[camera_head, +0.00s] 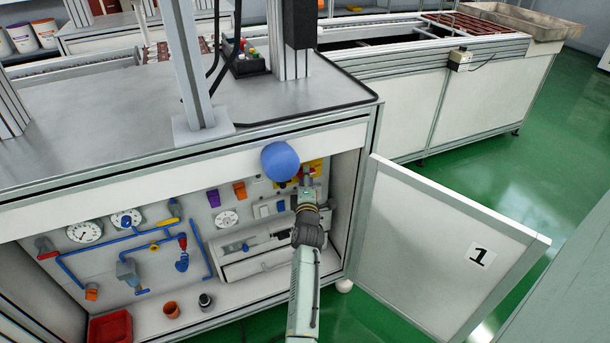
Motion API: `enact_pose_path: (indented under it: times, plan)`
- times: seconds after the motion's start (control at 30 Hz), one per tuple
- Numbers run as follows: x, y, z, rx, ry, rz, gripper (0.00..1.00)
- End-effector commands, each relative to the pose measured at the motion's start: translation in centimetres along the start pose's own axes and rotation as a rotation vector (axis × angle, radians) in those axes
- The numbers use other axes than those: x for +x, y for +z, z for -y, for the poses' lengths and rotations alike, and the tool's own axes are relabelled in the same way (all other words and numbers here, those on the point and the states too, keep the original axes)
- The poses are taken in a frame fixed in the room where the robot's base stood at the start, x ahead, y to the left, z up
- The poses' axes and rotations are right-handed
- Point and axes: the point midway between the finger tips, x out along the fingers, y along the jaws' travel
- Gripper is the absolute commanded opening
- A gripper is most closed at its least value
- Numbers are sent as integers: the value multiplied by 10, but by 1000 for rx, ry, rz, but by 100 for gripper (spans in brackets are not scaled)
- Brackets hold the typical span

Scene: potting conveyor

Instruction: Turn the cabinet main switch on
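The open cabinet (250,235) under the workbench holds a panel with gauges, pipes and small controls. A yellow plate with red parts (318,168) sits at the panel's upper right; it looks like the main switch, but its position is too small to read. My arm reaches in from the bottom of the picture. My gripper (308,188) is at the panel, just below and in front of the yellow and red part. The arm's end hides part of the controls there. I cannot tell whether the fingers touch anything or are open or shut.
The cabinet door (440,250), marked 1, stands open to the right. A blue ball-shaped thing (280,161) is just left of the yellow plate. A red bin (110,327) and small cups (171,309) stand on the cabinet floor. Green floor is free beyond the door.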

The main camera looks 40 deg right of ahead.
Motion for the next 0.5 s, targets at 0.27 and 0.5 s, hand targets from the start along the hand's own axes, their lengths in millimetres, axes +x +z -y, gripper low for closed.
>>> enact_pose_path:
  times: [0.27,0.5]
  plan:
    - [0,0,0,0,0,0,29]
    - [0,0,0,0,0,0,13]
